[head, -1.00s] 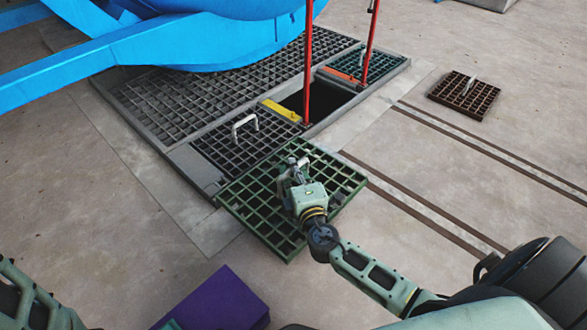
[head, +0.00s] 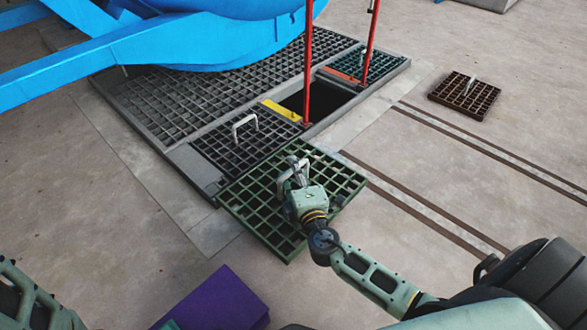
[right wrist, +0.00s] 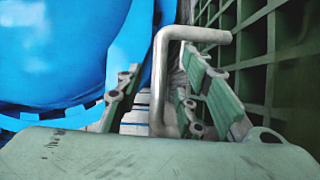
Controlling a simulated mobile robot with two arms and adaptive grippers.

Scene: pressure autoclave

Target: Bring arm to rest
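My right gripper (head: 293,166) is low over a green grate (head: 262,232) in the head view. The grate lies beside the floor pit and looks level; I cannot tell whether it touches the pit frame. In the right wrist view the grate (right wrist: 278,48) is at the right, and its metal handle (right wrist: 160,75) stands between my two fingers (right wrist: 160,100). The fingers are spread, with a gap to the handle on the left side. The fingertips are partly hidden by the hand in the head view. My left arm shows only at the lower left corner, its gripper out of view.
Two red posts (head: 308,60) stand beside an open dark hole (head: 335,97). A black grate with a white handle (head: 245,123) adjoins it. A blue structure (head: 150,45) is behind. A brown grate (head: 466,95) lies right. A purple block (head: 222,302) is in front.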

